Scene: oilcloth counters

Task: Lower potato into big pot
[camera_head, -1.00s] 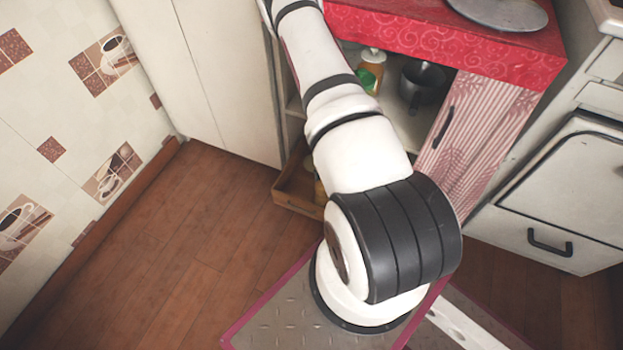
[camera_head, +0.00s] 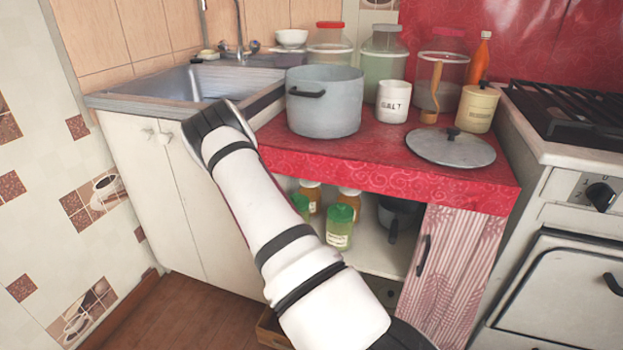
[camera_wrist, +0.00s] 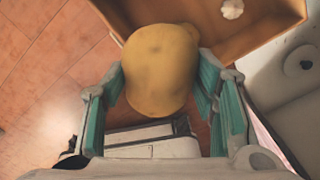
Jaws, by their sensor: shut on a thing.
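In the wrist view, my gripper (camera_wrist: 160,92) is shut on a yellow-brown potato (camera_wrist: 158,65), with one green-padded finger on each side of it. The potato is held above the floor, close to a wooden drawer. The big pot (camera_head: 325,102) is grey, with dark handles, and stands upright on the red counter in the head view. Its inside is mostly hidden from this angle. My gripper and the potato do not show in the head view, where my arm crosses the lower middle.
The pot lid (camera_head: 450,148) lies on the red counter (camera_head: 390,165). A sink (camera_head: 190,85) is at left and a stove (camera_head: 575,115) at right. An open drawer (camera_wrist: 215,40) shows in the wrist view.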

